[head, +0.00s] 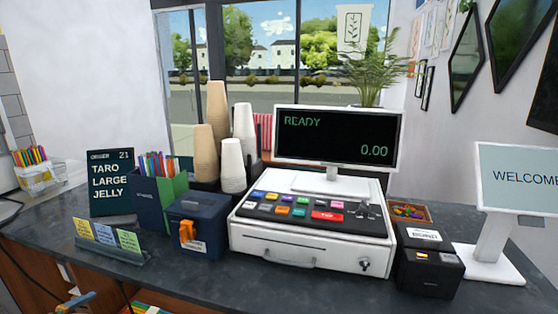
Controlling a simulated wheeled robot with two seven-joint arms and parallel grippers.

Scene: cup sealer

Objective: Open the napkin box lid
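A dark blue box (197,232) with an orange latch (187,231) and a small white label stands on the counter, left of the cash register. It is the only lidded box I see that could be the napkin box, but I cannot read its label. Its lid (203,206) looks shut and lies flat on top. No napkins show. Neither of my grippers is recognisable in the head view.
The white cash register (300,243) stands close to the box's right. A card stand (110,243), a TARO sign (110,182) and a pen holder (159,200) stand left. Cup stacks (233,168) rise behind. Two black boxes (428,272) and a WELCOME screen (515,180) stand right.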

